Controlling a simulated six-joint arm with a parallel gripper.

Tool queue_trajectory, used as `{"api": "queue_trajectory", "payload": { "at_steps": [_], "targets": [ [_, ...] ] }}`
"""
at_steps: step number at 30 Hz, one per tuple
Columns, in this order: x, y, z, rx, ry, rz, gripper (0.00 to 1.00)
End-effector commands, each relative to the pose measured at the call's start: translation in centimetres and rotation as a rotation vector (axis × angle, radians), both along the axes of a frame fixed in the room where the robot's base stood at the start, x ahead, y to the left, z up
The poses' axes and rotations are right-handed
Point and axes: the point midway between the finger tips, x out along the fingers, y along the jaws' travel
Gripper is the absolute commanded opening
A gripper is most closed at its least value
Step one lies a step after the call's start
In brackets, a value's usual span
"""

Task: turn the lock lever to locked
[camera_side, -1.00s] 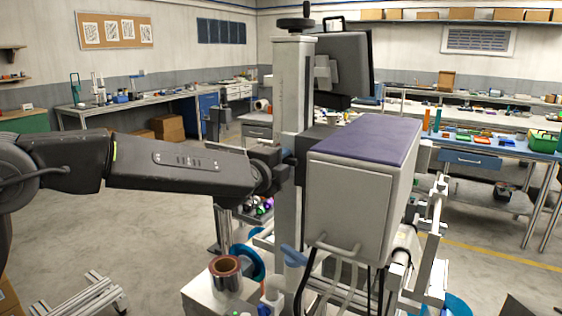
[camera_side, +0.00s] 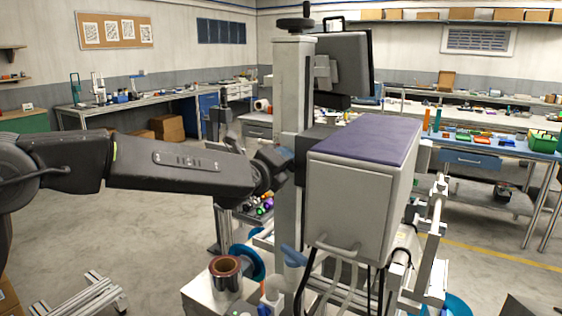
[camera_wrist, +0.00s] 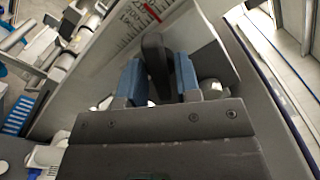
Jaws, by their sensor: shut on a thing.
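In the wrist view, my gripper (camera_wrist: 158,80) has its two blue-padded fingers on either side of a dark lever (camera_wrist: 155,50), which I take to be the lock lever. It is shut on the lever, whose rounded dark end stands up between the pads. A pale plate with a printed scale and a red mark (camera_wrist: 150,12) lies just beyond the lever. The lever's base is hidden by my gripper.
In the side view, a grey box with a purple top (camera_side: 365,140) and an upright column (camera_side: 293,90) stand close to my wrist. Benches (camera_side: 140,100) line the walls, with open floor at left.

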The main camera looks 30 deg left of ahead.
Motion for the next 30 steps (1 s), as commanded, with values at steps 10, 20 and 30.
{"api": "queue_trajectory", "payload": {
  "at_steps": [10, 20, 30],
  "targets": [
    [-0.02, -0.06, -0.06, 0.33, 0.001, -0.002, 0.07],
    [-0.03, -0.06, -0.07, 0.641, 0.001, -0.002, 0.07],
    [-0.03, -0.06, -0.09, 0.898, 0.002, -0.002, 0.07]
  ]
}}
